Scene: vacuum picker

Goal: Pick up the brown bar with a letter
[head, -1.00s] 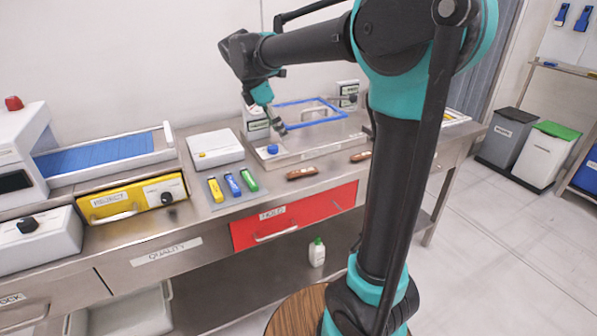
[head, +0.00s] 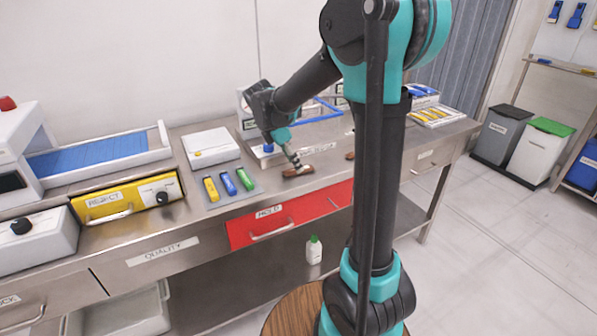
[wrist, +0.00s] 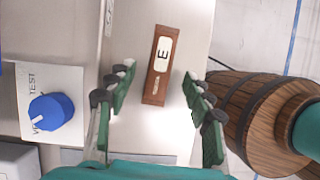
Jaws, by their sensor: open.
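A brown bar (wrist: 161,65) with a white label reading "E" lies flat on the steel counter in the wrist view. It also shows in the head view (head: 289,173), partly behind my gripper. My gripper (wrist: 158,80) is open, its green-padded fingers on either side of the bar with gaps on both sides. In the head view my gripper (head: 298,166) is low over the bar; whether it touches the bar cannot be told. A second brown bar (head: 350,156) lies to the right, partly hidden by my arm.
A test unit with a blue knob (wrist: 51,111) stands left of the bar in the wrist view. Yellow, blue and green sticks (head: 228,184) lie left of the bar on the counter. A red drawer (head: 290,220) is below. The counter edge is close in front.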

